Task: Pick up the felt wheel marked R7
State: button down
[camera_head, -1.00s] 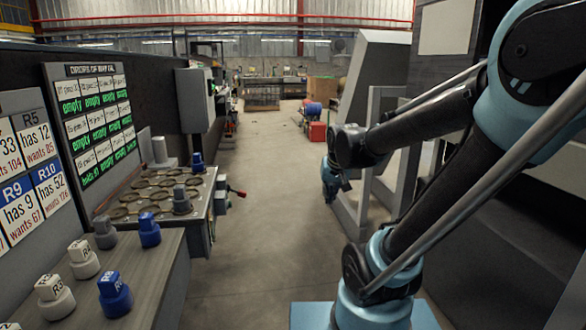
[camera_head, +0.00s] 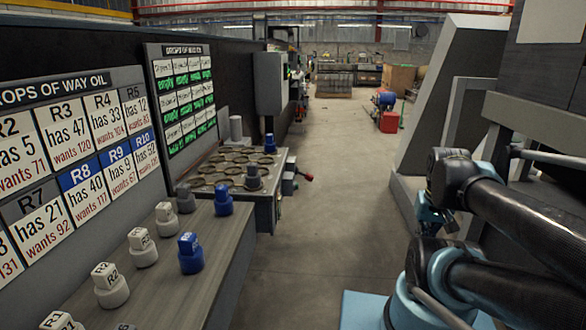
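Several capped wheels stand on the bench at the left: white ones marked R2 (camera_head: 109,287) and apparently R3 (camera_head: 142,248), another white one (camera_head: 166,219), blue ones (camera_head: 190,254) and (camera_head: 222,201), and a grey one (camera_head: 185,199). No mark R7 is clearly readable on a wheel. A grey top (camera_head: 125,327) is cut off by the bottom edge; its mark is unclear. The R7 card (camera_head: 42,213) on the wall board has a grey header and reads has 21, wants 92. My gripper (camera_head: 437,218) hangs at the right, far from the wheels; its fingers are too unclear to judge.
Beyond the wheels is a tray of round sockets (camera_head: 230,172) with a few pieces standing at it. A lever with a red knob (camera_head: 306,177) sticks out at its right side. A grey machine frame (camera_head: 440,110) stands near my arm. The aisle floor (camera_head: 330,210) is clear.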

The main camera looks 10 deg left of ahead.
aim_at(253, 178)
jog(key=u, duration=1.45)
